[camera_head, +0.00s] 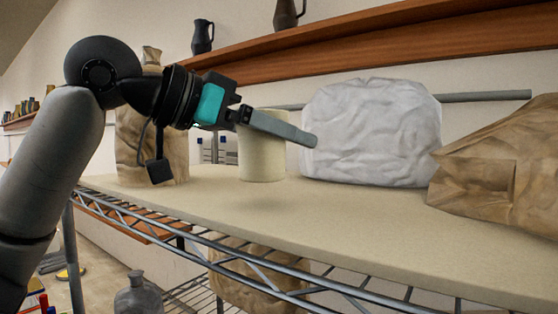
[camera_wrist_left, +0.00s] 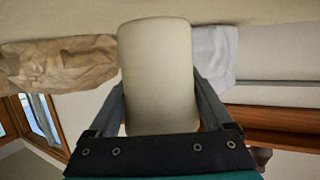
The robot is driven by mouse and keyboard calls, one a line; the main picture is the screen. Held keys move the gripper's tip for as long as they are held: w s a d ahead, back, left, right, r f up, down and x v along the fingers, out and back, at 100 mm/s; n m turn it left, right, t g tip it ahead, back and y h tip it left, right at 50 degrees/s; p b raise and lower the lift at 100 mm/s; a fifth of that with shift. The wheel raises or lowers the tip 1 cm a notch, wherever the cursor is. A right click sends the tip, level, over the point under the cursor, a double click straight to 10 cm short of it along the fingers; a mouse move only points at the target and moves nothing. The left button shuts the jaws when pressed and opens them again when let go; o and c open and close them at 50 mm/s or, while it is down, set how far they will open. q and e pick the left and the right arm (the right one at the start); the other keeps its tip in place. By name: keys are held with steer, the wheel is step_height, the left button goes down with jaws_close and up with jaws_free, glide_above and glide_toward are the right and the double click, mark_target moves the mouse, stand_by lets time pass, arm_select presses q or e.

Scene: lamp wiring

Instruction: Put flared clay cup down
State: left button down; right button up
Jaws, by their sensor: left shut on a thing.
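The flared clay cup (camera_head: 262,160) is a plain cream cylinder-like vessel, upright over the shelf board (camera_head: 330,215) in the head view. A soft shadow lies on the board in front of its base, and a small gap seems to separate them. My left gripper (camera_head: 300,135) is shut on the cup, with one finger crossing in front of its upper part. In the left wrist view the cup (camera_wrist_left: 157,75) sits between the two fingers. The cup's rim is partly hidden by the gripper. My right gripper is not in view.
A white wrapped bundle (camera_head: 372,130) stands right of the cup. A brown paper bag (camera_head: 500,170) lies at the far right, and another brown bag (camera_head: 135,140) stands left behind my arm. The board's front middle is clear. A wooden wall shelf (camera_head: 400,45) runs above.

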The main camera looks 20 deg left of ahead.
mark_target(276, 160)
arm_select(q)
step_height(276, 160, down, 3)
steer(key=shift+a+f, duration=0.1)
steer(key=shift+f, duration=0.05)
steer(key=shift+f, duration=0.15)
jaws_free()
steer(key=shift+s+a+r, duration=0.1)
steer(key=shift+r, duration=0.1)
steer(key=b+v, duration=0.2)
steer(key=v, duration=0.9)
steer(key=shift+s+a+r, duration=0.15)
steer(key=shift+s, duration=0.1)
